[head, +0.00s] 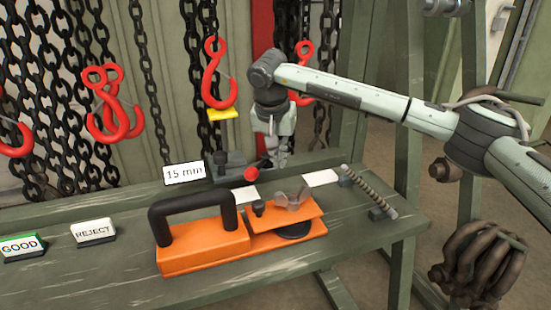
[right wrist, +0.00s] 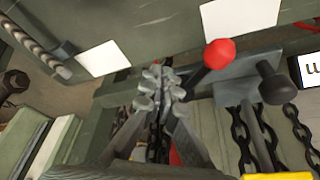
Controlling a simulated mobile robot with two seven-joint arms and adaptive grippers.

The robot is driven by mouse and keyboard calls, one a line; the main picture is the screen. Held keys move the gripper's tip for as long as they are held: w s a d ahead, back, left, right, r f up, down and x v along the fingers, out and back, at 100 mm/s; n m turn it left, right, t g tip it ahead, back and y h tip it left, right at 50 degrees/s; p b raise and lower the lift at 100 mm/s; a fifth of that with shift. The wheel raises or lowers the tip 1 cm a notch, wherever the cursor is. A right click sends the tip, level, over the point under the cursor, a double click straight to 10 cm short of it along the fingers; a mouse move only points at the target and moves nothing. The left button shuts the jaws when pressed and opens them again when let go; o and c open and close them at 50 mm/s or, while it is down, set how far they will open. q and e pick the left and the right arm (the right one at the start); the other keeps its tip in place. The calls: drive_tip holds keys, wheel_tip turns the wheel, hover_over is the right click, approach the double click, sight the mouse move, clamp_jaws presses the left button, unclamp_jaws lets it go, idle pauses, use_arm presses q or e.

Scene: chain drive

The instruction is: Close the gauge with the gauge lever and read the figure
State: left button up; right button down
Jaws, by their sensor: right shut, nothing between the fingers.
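The gauge (head: 228,166) is a dark grey block on the bench's rear ledge, and it also shows in the right wrist view (right wrist: 240,78). Its lever ends in a red ball (head: 251,174), which sits to the right of the fingers in the right wrist view (right wrist: 219,53). A white sign (head: 184,172) beside the gauge seems to read "15 mm". My right gripper (head: 273,160) points down just right of the lever. Its fingers (right wrist: 155,88) are shut and empty, apart from the red ball. My left gripper is not in view.
An orange tool with a black handle (head: 198,245) lies in front of the gauge. GOOD (head: 22,246) and REJECT (head: 93,231) blocks stand at left. A ridged rod (head: 368,192) lies at right. Chains and red hooks (head: 215,75) hang behind.

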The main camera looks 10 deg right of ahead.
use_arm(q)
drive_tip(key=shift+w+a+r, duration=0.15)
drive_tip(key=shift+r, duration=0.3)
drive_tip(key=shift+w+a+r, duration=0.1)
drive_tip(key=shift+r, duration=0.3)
use_arm(e)
drive_tip(key=a+r, duration=0.3)
drive_tip(key=r, duration=0.6)
drive_tip(key=shift+a, duration=0.35)
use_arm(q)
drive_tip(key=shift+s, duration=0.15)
